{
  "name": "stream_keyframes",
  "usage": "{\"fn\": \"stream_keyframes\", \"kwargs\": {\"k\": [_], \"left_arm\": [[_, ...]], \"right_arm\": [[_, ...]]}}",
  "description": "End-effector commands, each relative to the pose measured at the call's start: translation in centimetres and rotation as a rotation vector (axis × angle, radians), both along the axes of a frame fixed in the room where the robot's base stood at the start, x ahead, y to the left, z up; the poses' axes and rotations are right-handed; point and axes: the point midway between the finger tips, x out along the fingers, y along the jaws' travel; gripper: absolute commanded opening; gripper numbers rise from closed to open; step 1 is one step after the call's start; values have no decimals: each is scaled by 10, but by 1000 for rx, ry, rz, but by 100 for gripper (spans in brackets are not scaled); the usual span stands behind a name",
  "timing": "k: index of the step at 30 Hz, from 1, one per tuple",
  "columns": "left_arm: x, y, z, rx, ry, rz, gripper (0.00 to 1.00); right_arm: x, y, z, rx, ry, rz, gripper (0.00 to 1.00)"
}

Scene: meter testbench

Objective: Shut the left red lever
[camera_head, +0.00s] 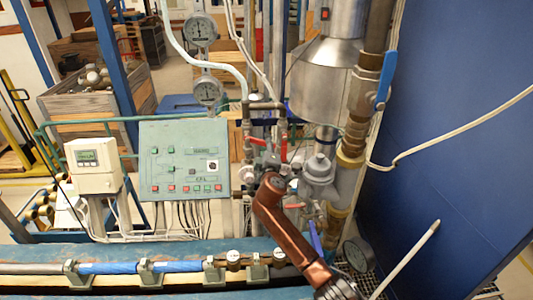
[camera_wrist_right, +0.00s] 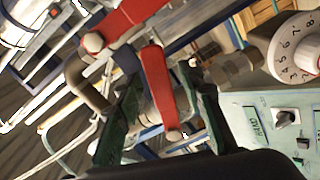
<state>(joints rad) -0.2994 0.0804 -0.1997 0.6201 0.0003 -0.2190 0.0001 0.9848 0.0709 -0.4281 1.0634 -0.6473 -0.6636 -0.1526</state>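Two red levers show on the pipework in the head view: the left red lever (camera_head: 256,141) lies nearly level and the right red lever (camera_head: 284,148) hangs nearly upright. My right gripper (camera_head: 268,161) is just below them, mostly hidden by my own wrist. In the right wrist view, my right gripper (camera_wrist_right: 162,82) has its green fingers apart. A red lever (camera_wrist_right: 157,85) reaches between them, with gaps seeming to show on both sides. Another red lever (camera_wrist_right: 128,22) lies above. I cannot tell which is the left one in this view. My left gripper is not in view.
A green control panel (camera_head: 165,165) and a white meter box (camera_head: 95,160) stand left of the levers. Gauges (camera_head: 200,30) are above. A metal vessel (camera_head: 325,80), a blue-handled valve (camera_head: 387,75) and a blue wall (camera_head: 460,100) are at the right. Pipes crowd the lever area.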

Motion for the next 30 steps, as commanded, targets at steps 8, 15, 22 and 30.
{"fn": "stream_keyframes", "kwargs": {"k": [8, 15, 22, 30], "left_arm": [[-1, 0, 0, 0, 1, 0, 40], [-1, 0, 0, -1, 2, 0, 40], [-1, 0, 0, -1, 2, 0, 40], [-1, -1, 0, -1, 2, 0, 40]], "right_arm": [[-41, -1, -1, 3, -1, 2, 36], [-85, -3, 0, 0, -1, 2, 36], [-109, -4, 0, -1, -1, 1, 36], [-114, -5, 0, -2, 0, 0, 36]]}}
